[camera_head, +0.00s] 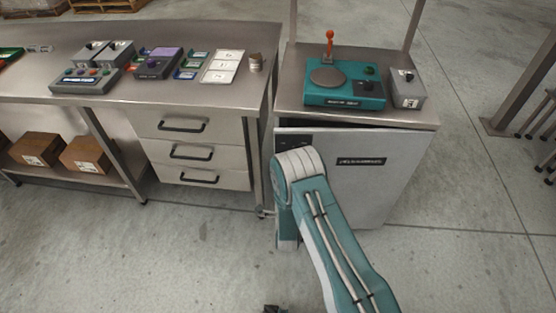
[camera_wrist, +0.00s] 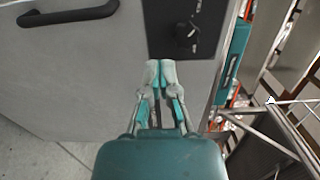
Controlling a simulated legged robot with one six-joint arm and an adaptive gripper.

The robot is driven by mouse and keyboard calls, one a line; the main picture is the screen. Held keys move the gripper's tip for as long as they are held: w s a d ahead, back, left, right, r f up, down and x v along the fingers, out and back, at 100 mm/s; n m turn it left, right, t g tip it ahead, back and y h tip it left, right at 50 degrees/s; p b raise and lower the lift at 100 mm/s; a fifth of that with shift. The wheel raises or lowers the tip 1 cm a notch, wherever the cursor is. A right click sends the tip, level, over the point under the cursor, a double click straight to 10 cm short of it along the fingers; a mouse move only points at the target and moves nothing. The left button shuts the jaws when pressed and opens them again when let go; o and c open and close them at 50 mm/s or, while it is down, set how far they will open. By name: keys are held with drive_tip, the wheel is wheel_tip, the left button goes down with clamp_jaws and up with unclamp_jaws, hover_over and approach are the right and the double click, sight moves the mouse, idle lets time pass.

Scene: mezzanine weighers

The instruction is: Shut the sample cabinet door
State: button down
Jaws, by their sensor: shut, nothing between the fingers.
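The sample cabinet (camera_head: 420,118) stands at the right of the head view, under a metal top. Its pale grey door (camera_head: 370,195) carries a dark label plate (camera_head: 361,161) and a dark panel at its upper left. A dark gap shows along the door's top edge, so the door looks slightly ajar. In the wrist view a grey front (camera_wrist: 90,75) fills the left, with a black handle (camera_wrist: 68,14) and a black panel (camera_wrist: 185,28) with a knob. My gripper (camera_wrist: 161,66) is shut and empty in front of it; contact cannot be told. My arm hides the door's left part in the head view.
A teal scale (camera_head: 345,82) and a grey control box (camera_head: 407,88) stand on the cabinet top. A workbench (camera_head: 230,35) with drawers (camera_head: 190,152) is close at the left. In the wrist view, metal rails (camera_wrist: 280,125) stand at the right. The floor in front is clear.

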drive_tip(key=w+a, duration=0.2)
drive_tip(key=w, duration=1.1)
drive_tip(key=shift+w+f, duration=0.1)
